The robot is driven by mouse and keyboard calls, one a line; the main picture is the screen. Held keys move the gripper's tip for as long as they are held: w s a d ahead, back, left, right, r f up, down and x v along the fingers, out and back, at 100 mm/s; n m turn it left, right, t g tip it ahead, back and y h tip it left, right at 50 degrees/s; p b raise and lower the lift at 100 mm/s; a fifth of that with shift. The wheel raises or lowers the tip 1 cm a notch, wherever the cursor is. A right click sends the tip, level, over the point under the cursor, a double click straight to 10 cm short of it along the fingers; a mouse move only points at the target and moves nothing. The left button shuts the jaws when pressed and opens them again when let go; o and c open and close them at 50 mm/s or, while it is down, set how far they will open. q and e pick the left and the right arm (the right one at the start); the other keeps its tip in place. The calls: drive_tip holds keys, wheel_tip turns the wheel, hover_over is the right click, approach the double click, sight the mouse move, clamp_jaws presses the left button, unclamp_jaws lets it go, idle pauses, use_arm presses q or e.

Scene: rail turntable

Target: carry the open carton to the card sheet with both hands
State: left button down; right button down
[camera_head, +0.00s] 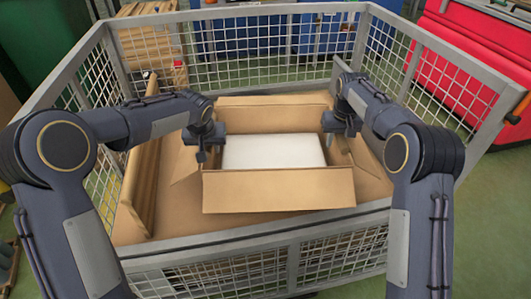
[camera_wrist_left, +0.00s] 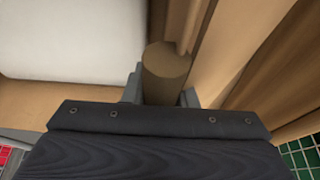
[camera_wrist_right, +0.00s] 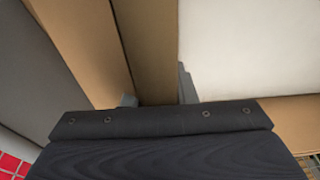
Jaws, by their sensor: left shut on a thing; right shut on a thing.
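The open carton (camera_head: 278,190) is brown cardboard with its flaps spread outward and a white block (camera_head: 273,151) inside. It is in the mesh cage, over a flat tan surface (camera_head: 165,218); I cannot tell whether this surface is the card sheet or whether the carton touches it. My left gripper (camera_head: 203,152) is shut on the carton's left side, and my right gripper (camera_head: 342,143) is shut on its right side. In the left wrist view, brown material (camera_wrist_left: 165,75) sits between the jaws. The right wrist view shows the carton wall (camera_wrist_right: 150,60) between them.
The grey mesh cage (camera_head: 270,238) surrounds the carton, with its rim in front. A wooden board (camera_head: 143,190) leans inside at the left. A red cabinet (camera_head: 465,45) stands at the back right, and blue units (camera_head: 285,38) stand behind.

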use_arm(q)
drive_tip(key=shift+w+f+b, duration=0.1)
drive_tip(key=shift+f+b, duration=0.35)
drive_tip(key=shift+b, duration=0.05)
use_arm(e)
drive_tip(key=shift+f, duration=0.45)
use_arm(q)
drive_tip(key=c, duration=1.6)
unclamp_jaws()
drive_tip(key=shift+f, duration=0.2)
use_arm(e)
drive_tip(key=c, duration=1.6)
unclamp_jaws()
drive_tip(key=shift+f, duration=0.25)
use_arm(q)
drive_tip(key=o, duration=0.4)
use_arm(e)
drive_tip(key=o, duration=0.4)
drive_tip(key=shift+r, duration=0.1)
use_arm(q)
drive_tip(key=shift+o, duration=0.2)
use_arm(e)
drive_tip(key=shift+o, duration=0.2)
use_arm(q)
drive_tip(key=shift+r, duration=0.1)
